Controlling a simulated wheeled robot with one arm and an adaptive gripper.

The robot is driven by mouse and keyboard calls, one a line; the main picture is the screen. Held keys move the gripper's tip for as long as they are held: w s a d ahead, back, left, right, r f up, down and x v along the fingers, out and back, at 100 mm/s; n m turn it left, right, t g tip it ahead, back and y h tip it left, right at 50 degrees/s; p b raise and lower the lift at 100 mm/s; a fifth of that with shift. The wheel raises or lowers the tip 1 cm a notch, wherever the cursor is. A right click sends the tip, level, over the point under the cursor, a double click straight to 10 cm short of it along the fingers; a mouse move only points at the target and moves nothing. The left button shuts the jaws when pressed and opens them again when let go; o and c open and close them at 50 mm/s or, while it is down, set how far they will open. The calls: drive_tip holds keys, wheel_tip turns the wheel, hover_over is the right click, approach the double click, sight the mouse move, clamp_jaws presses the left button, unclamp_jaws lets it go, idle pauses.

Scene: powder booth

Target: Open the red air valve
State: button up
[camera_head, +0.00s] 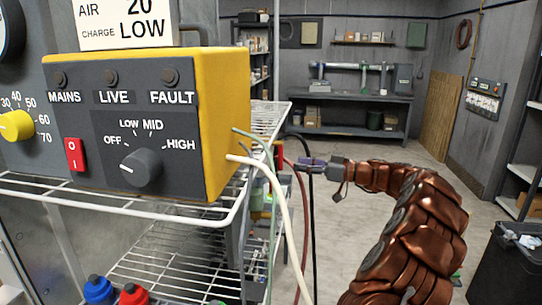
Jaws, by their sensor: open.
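My copper-coloured arm reaches in from the lower right. Its gripper (311,164) is small in view, to the right of the yellow control box, and its jaws are open. They point left toward a bundle of cables and hoses. A small upright red part (280,154) shows just left of the gripper, partly behind the cables; I cannot tell for sure that it is the air valve. A red cap or knob (133,294) stands at the bottom edge, cut off by the frame. I cannot tell whether the gripper touches anything.
The yellow control box (228,125) with a red switch (75,154) and dial (141,167) sits on a white wire rack (180,205). A white hose (270,185) hangs beside it. A blue cap (98,290) is below. A workbench (365,98) stands at the back; the floor between is clear.

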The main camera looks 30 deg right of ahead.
sight(280, 160)
drive_tip(key=shift+p+x, duration=1.35)
drive_tip(key=shift+x, duration=2.5)
drive_tip(key=shift+r, duration=0.1)
clamp_jaws()
